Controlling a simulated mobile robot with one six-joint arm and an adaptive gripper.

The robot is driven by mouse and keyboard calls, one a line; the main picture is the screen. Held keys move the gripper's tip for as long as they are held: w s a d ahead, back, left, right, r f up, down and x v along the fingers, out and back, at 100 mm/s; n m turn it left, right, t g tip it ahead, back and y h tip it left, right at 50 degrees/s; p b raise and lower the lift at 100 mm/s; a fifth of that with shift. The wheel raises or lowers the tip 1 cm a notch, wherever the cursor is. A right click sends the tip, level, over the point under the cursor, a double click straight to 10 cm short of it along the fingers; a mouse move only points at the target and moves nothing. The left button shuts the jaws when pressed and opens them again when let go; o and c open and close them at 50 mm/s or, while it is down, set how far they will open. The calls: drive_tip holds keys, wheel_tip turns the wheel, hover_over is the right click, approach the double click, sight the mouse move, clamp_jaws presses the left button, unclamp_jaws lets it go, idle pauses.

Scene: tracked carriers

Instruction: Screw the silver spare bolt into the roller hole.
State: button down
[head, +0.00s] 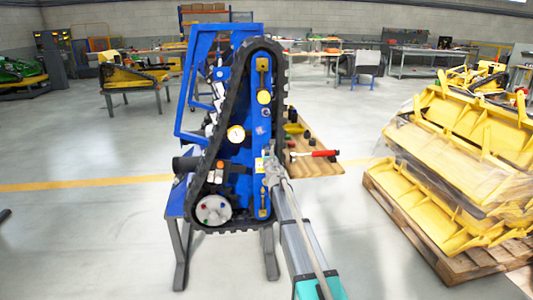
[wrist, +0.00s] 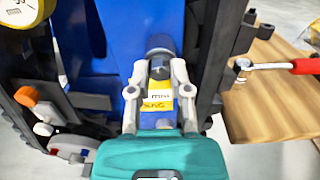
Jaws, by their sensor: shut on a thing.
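My gripper (head: 269,170) is at the front of the blue track carrier (head: 254,140), over its lower middle part. In the wrist view its fingertips (wrist: 160,70) are closed on the sides of a short grey, round-headed piece, which I take for the silver spare bolt (wrist: 160,45). The bolt points at the blue plate; its far end is hidden, so I cannot tell whether it sits in a hole. A yellow label (wrist: 158,98) lies on the plate between the fingers. The roller hole cannot be made out.
Black track (head: 279,80) runs around the carrier, close on both sides of my gripper. A wooden board (head: 318,168) at the right bears a red-handled wrench (head: 313,154). A pale wheel (head: 213,208) is at lower left. Yellow parts (head: 440,150) are stacked on a pallet farther right.

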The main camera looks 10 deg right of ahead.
drive_tip(key=m, duration=0.4)
drive_tip(key=shift+m, duration=0.4)
drive_tip(key=m, duration=0.5)
drive_tip(key=m, duration=0.4)
drive_tip(key=shift+m, duration=0.4)
drive_tip(key=m, duration=0.5)
